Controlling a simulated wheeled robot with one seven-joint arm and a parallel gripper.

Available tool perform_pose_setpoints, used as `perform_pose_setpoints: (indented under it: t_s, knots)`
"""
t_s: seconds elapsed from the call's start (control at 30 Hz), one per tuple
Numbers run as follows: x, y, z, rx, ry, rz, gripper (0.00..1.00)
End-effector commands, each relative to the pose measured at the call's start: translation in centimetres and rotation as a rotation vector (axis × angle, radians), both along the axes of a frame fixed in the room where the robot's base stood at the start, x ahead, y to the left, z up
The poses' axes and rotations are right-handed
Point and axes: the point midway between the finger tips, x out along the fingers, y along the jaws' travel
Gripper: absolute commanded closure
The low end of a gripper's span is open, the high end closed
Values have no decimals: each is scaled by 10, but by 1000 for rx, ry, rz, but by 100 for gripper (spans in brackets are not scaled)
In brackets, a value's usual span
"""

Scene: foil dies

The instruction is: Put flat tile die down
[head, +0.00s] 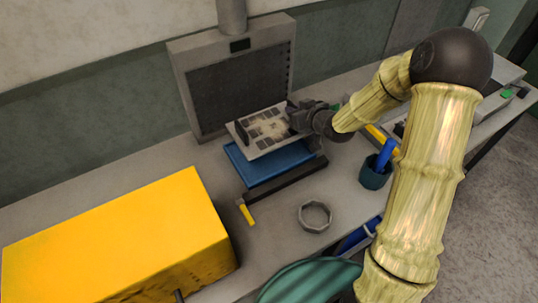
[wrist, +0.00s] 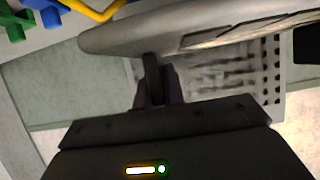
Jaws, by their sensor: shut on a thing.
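The flat tile die (head: 262,130) is a thin pale plate with dark square marks and a brownish middle. My gripper (head: 296,117) is shut on its right edge and holds it tilted above a blue flat pad (head: 272,168) on the bench. The die's near edge overlaps the pad in the head view, so I cannot tell the exact gap. In the wrist view, my gripper (wrist: 155,85) has its fingers closed at the edge of the pale plate (wrist: 200,35), seen almost edge-on.
A grey hood with a dark slotted panel (head: 235,88) stands close behind the die. A dark bar (head: 285,182) and a yellow-handled tool (head: 246,214) lie in front of the pad. A grey ring (head: 302,219), a dark cup (head: 371,178) and a large yellow box (head: 115,235) are nearby.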

Motion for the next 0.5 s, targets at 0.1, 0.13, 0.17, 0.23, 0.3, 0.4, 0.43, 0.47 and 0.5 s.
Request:
perform_pose_setpoints:
  t_s: [0.1,0.13,0.17,0.23,0.3,0.4,0.43,0.47,0.5]
  knots:
    - [1,0,2,4,-4,0,100]
    - [1,0,2,4,-4,0,100]
    - [1,0,2,4,-4,0,100]
    - [1,0,2,4,-4,0,100]
    - [1,0,1,3,-3,0,100]
    - [1,1,-6,4,-1,0,100]
    - [1,1,-10,5,0,0,100]
    - [0,1,-14,5,1,0,100]
    - [0,1,-21,4,2,0,100]
